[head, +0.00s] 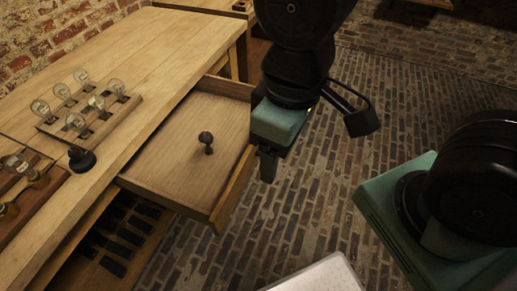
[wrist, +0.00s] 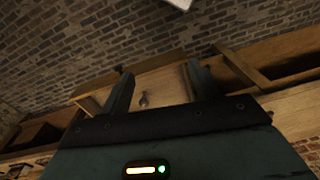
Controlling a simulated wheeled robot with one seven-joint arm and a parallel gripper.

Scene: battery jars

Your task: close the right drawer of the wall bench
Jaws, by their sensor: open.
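The wall bench (head: 150,45) is a long pale wooden bench on the left in the head view. Its drawer (head: 180,150) is pulled well out, with its front board (head: 232,188) facing right. A dark round-topped item (head: 207,142) stands on the drawer's floor. My gripper (head: 268,170) points down beside the front board, on its outer side. I cannot tell whether it touches the board. In the wrist view my gripper (wrist: 158,72) has its two fingers spread and nothing held, with the drawer (wrist: 170,86) showing between and beyond them.
Several glass bulbs (head: 76,122) in wooden holders and a dark knob (head: 82,158) stand on the bench top. A lower shelf (head: 120,240) holds dark slabs. A pale flat surface (head: 318,276) shows at the bottom.

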